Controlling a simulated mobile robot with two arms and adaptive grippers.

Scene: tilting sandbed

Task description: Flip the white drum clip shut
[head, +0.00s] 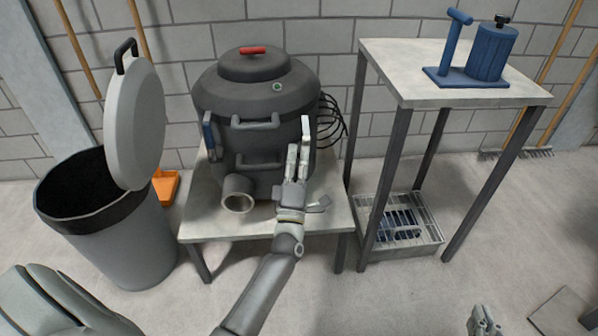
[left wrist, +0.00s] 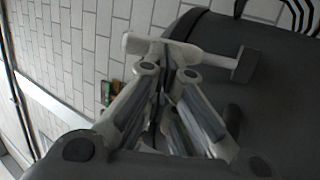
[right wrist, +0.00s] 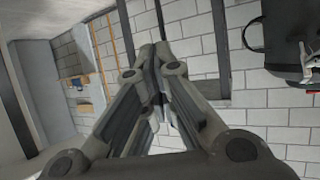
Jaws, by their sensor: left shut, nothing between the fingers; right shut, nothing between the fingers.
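The dark grey drum (head: 228,95) with a red-handled lid stands on a low table. The white clip (head: 305,126) is at the drum's front right, roughly upright. In the left wrist view the white clip (left wrist: 140,43) crosses just beyond my fingertips. My left gripper (head: 298,150) is shut and empty, right at the clip's lower part in the head view. I cannot tell whether it touches the clip. My right gripper (head: 483,312) is shut and empty, low at the right, away from the drum. The right wrist view shows the white clip (right wrist: 305,58) at its right edge.
A blue clip (head: 208,132) is on the drum's left side. A pipe stub (head: 239,202) juts from the drum's front low down. A grey bin (head: 110,235) with a raised lid stands left. A tall table (head: 420,75) with a blue pump stands right. Black cables hang behind the drum.

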